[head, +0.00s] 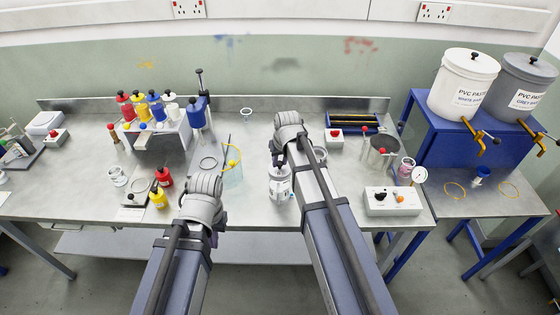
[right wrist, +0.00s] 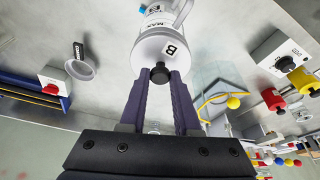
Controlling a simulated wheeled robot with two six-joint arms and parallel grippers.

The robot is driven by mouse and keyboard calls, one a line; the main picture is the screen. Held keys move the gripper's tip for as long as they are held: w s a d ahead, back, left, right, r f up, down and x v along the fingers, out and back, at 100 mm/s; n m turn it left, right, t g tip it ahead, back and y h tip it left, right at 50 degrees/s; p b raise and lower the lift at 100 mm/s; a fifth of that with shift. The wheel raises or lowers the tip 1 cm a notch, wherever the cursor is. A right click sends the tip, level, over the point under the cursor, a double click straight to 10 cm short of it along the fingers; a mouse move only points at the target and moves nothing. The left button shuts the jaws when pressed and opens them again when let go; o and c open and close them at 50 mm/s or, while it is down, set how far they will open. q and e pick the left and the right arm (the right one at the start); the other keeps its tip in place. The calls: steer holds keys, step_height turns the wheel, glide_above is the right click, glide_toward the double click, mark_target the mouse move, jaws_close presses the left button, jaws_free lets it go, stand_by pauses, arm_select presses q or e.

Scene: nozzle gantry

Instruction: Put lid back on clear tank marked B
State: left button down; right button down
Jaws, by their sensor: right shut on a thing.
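The clear tank marked B (head: 280,185) stands upright on the steel bench, below my right arm. In the right wrist view the tank (right wrist: 155,14) shows a MAX mark and a handle. My right gripper (right wrist: 160,82) is shut on the black knob (right wrist: 160,72) of the pale round lid (right wrist: 150,50). A white B label (right wrist: 171,48) shows at the lid. The lid lines up with the tank's top; whether it is seated or just above, I cannot tell. My left wrist (head: 204,195) is over the bench front; its fingers are hidden.
Red and yellow bottles (head: 160,190) are at the left.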

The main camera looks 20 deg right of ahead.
steer(key=shift+f, duration=0.1)
stand_by(0.7)
steer(key=c, duration=0.5)
jaws_free()
steer(key=shift+c, duration=0.2)
steer(key=shift+o, duration=0.3)
steer(key=o, duration=0.4)
steer(key=shift+r+p, duration=3.5)
steer(key=shift+r, duration=0.05)
steer(key=shift+c, duration=0.2)
